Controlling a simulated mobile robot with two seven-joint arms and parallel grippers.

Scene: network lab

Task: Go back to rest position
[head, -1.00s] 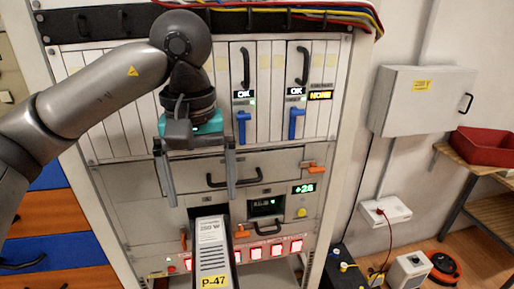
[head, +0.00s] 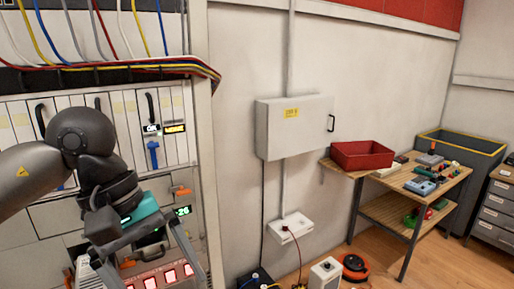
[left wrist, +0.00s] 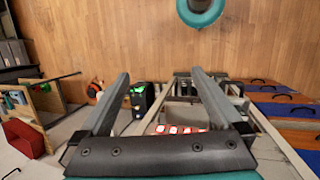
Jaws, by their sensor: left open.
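My left gripper (head: 160,280) is at the lower left of the head view, in front of the equipment rack (head: 205,170). Its fingers are spread, with nothing seen between them. In the left wrist view the two fingers (left wrist: 158,76) are wide apart and empty, with the rack's lit red buttons (left wrist: 180,129) showing beyond them. My right gripper is in neither view.
A grey wall cabinet (head: 285,125) hangs right of the rack. A workbench (head: 400,185) carries a red bin (head: 362,154) and several tools. A white socket box (head: 290,228) and an orange cable reel (head: 355,267) are lower down. Wooden floor is open at the right (head: 450,262).

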